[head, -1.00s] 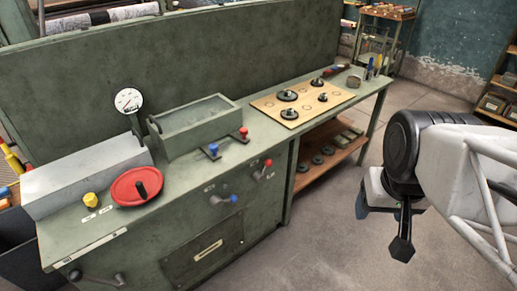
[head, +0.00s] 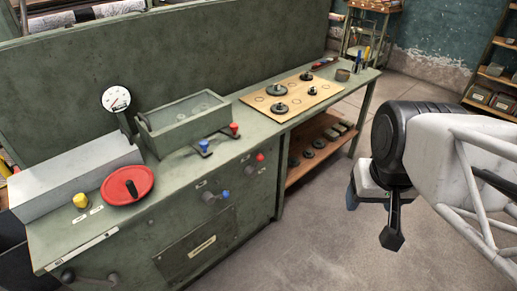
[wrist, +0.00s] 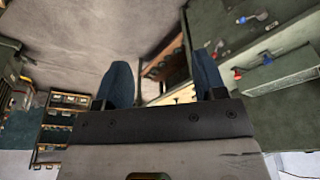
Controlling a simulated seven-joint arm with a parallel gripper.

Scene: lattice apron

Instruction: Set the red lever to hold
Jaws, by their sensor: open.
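Two red-knobbed levers show in the head view. One red lever (head: 259,158) is on the green bench's front panel, up and right of a blue-knobbed lever (head: 222,196). Another red lever (head: 234,128) stands on the bench top beside a blue one (head: 204,146). Labels near them are too small to read. My gripper (head: 370,198) is over the floor, right of the bench and apart from every lever. In the wrist view my gripper (wrist: 162,78) is open and empty, its blue fingers spread; the red front lever (wrist: 219,46) shows to their right.
On the bench (head: 110,249) are a red disc (head: 118,192) with a black handle, a yellow knob (head: 80,201), a gauge (head: 116,99) and an open box (head: 190,125). A board (head: 302,105) with black discs lies farther right. Open floor lies between bench and gripper.

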